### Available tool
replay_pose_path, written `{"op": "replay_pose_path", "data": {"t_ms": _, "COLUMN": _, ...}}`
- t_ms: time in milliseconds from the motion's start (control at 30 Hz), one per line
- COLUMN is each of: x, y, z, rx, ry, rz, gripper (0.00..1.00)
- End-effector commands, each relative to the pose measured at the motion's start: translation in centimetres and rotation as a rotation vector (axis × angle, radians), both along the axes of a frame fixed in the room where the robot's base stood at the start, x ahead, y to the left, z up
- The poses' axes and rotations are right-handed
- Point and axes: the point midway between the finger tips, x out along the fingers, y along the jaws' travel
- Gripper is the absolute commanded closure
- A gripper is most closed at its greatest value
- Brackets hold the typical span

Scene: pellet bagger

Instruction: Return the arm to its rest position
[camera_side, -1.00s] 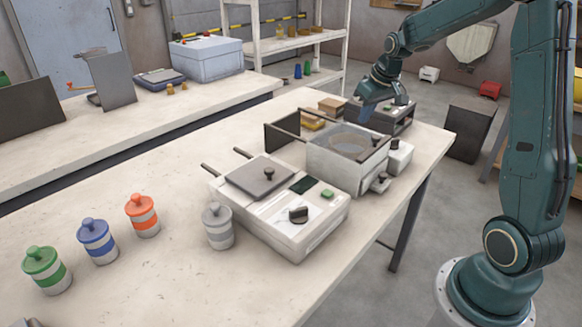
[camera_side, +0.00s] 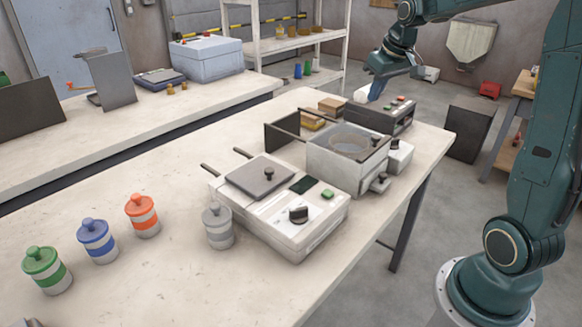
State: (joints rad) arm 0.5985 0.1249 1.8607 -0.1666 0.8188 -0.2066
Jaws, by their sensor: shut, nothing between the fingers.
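My gripper (camera_side: 375,90) hangs from the dark teal arm at the back right, above the far end of the table. It is shut with nothing in it. It is over the dark box with red and green buttons (camera_side: 380,117), and I cannot tell the exact gap. The grey machine with a round opening (camera_side: 345,160) stands in front of it, clear of the gripper.
A white machine with a lid and black knob (camera_side: 300,236) is nearer on the table (camera_side: 150,270). A grey canister (camera_side: 218,228) stands beside it. Green (camera_side: 46,271), blue (camera_side: 97,243) and orange (camera_side: 142,216) canisters stand at the left.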

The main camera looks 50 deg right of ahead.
Motion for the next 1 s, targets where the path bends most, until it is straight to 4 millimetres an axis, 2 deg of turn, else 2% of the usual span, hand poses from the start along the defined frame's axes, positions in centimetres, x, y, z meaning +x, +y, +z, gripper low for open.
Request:
{"op": "replay_pose_path", "data": {"t_ms": 267, "x": -2.2, "y": 5.8, "z": 2.2, "rx": -0.015, "ry": -0.022, "rz": 0.048, "gripper": 1.0}}
{"op": "replay_pose_path", "data": {"t_ms": 533, "x": -6.6, "y": 12.4, "z": 3.7, "rx": -0.026, "ry": -0.053, "rz": 0.109, "gripper": 1.0}}
{"op": "replay_pose_path", "data": {"t_ms": 800, "x": -11.8, "y": 17.4, "z": 3.8, "rx": -0.028, "ry": -0.088, "rz": 0.167, "gripper": 1.0}}
{"op": "replay_pose_path", "data": {"t_ms": 1000, "x": -15.8, "y": 20.1, "z": 2.9, "rx": -0.024, "ry": -0.115, "rz": 0.21, "gripper": 1.0}}
